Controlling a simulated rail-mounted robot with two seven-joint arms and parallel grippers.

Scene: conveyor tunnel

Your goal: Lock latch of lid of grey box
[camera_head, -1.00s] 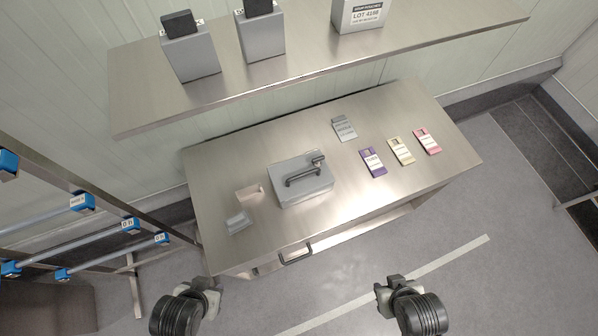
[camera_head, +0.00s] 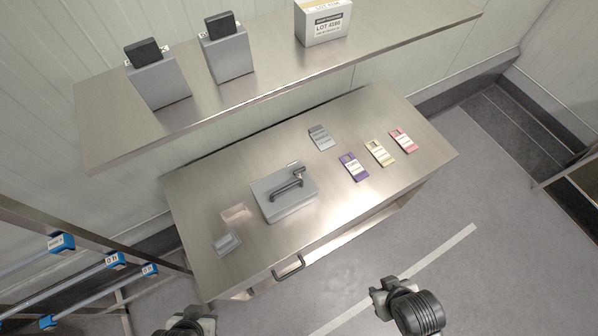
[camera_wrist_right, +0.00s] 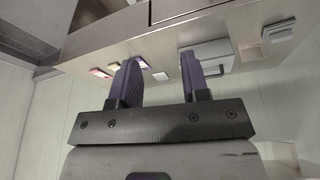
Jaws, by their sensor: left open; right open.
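The grey box (camera_head: 285,203) sits on the steel table with its lid down. A dark handle (camera_head: 287,187) lies across the lid, and a small latch-like part (camera_head: 299,171) shows at its back right end; its exact position is too small to tell. The box (camera_wrist_right: 209,54) also shows beyond the fingers in the right wrist view. My right gripper (camera_head: 378,296) is open and empty, in front of the table and well apart from the box; its fingers (camera_wrist_right: 160,80) stand apart in the right wrist view. My left gripper (camera_head: 205,325) is at the bottom edge, partly cut off, away from the box.
The table (camera_head: 330,220) has a front drawer handle (camera_head: 289,268). A shelf (camera_head: 270,85) holds grey containers and a white box. A rack stands left.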

